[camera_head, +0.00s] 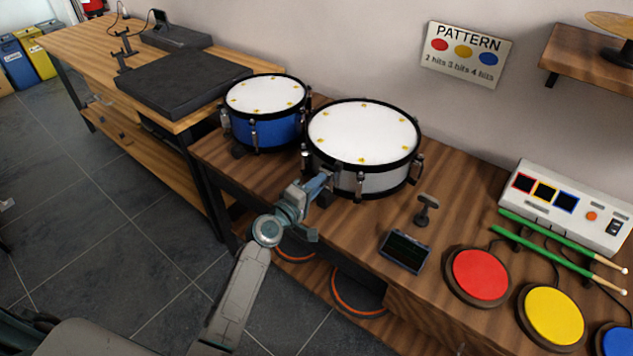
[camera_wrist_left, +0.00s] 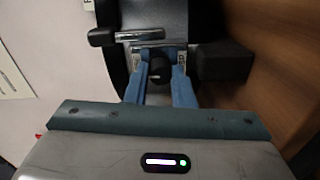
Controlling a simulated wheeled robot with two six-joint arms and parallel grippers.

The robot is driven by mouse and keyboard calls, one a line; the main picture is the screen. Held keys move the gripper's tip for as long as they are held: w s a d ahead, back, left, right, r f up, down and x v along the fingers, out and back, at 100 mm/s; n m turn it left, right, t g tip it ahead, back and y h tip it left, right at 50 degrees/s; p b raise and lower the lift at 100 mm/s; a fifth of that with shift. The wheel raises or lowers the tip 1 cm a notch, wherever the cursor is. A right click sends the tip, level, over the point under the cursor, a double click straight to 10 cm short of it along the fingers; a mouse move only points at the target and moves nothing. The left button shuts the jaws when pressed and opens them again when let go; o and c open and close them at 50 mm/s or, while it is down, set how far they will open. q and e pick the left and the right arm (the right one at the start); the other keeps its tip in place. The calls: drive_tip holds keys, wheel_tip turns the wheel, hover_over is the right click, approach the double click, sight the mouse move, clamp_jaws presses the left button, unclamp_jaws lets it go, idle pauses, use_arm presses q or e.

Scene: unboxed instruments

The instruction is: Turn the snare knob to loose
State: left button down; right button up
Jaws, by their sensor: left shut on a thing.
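The snare drum, with a white head and grey shell (camera_head: 345,181), stands on the wooden bench. My left gripper (camera_head: 326,178) reaches its lower front-left side. In the left wrist view, my left gripper's two blue fingers (camera_wrist_left: 159,62) are shut on a small dark knob (camera_wrist_left: 160,72), one finger on each side. The knob sits against the drum's dark side, below a metal bar. In the head view the gripper hides the knob. Its turned position cannot be read. My right gripper is not in view.
A blue drum (camera_head: 266,130) stands close left of the snare. A small dark screen (camera_head: 405,251) and a small stand (camera_head: 427,210) are to the right. Red (camera_head: 480,274) and yellow (camera_head: 552,315) pads, green sticks (camera_head: 545,251) and a white console (camera_head: 560,205) lie farther right.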

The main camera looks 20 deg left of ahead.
use_arm(q)
drive_tip(key=shift+n, duration=0.8)
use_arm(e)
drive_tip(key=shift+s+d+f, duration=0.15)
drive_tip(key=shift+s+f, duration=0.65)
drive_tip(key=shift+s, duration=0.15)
use_arm(q)
drive_tip(key=c, duration=1.2)
unclamp_jaws()
drive_tip(key=shift+c, duration=0.2)
drive_tip(key=v, duration=1)
drive_tip(key=shift+s+a, duration=0.2)
drive_tip(key=shift+s, duration=0.15)
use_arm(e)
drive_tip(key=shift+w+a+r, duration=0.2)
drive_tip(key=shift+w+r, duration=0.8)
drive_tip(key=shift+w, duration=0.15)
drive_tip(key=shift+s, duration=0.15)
